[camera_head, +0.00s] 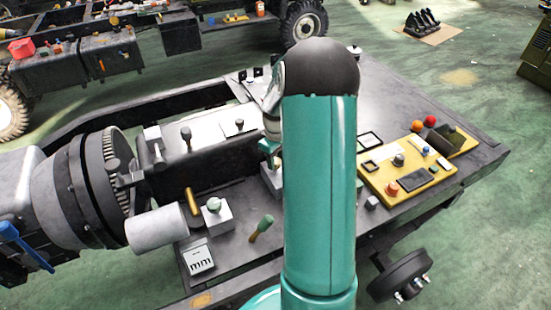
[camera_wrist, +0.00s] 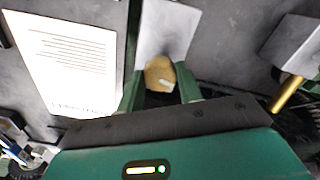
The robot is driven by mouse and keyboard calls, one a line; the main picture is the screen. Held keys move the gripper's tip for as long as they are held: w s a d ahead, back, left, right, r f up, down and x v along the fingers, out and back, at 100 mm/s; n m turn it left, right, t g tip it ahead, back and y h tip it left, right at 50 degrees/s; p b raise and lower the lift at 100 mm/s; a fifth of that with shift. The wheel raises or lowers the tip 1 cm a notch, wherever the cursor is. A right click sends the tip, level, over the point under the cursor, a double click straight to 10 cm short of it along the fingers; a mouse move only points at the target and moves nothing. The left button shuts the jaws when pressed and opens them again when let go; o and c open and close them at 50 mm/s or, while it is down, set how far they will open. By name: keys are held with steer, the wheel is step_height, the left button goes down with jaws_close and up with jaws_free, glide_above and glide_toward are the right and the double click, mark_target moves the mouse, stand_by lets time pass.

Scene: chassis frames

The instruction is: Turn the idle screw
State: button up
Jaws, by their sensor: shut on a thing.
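The idle screw appears to be the yellow-tan round knob (camera_wrist: 157,72) with a pale mark on its face, in front of a light grey block (camera_wrist: 168,28) in the wrist view. My gripper (camera_wrist: 160,90) has one green finger on each side of the knob and is shut on it. In the head view my gripper (camera_head: 270,150) is mostly hidden behind my arm, low over the bench near a small grey block (camera_head: 271,180). The knob itself is hidden there.
A printed white sheet (camera_wrist: 68,62) lies left of my gripper, and a gold rod (camera_wrist: 286,95) sticks out of a block at right. A yellow control panel (camera_head: 405,180) is right of my arm.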

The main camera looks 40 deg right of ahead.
steer(key=n, duration=1.3)
steer(key=shift+n, duration=1.9)
steer(key=o, duration=1)
